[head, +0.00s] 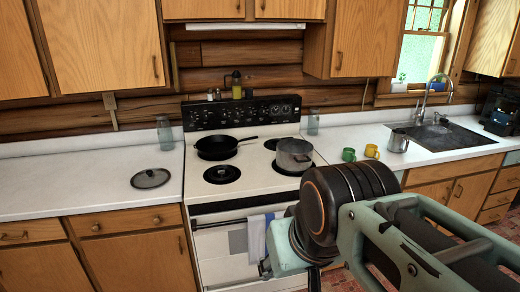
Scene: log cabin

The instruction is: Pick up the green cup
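A small green cup (348,154) stands on the white counter just right of the stove, beside a yellow cup (371,151). Both look upright. My arm reaches in from the lower right, in front of the stove and below the cups in the picture. My gripper (287,266) is at the arm's end near the oven front, mostly hidden by my own wrist, so its opening does not show. It is well apart from the green cup. The green cup is not covered by the arm.
A metal pot (294,155) and a black pan (222,146) stand on the stove. A metal mug (398,142) stands right of the yellow cup, before the sink (442,138). A clear glass jar (313,122) is behind. The left counter (65,185) is mostly free.

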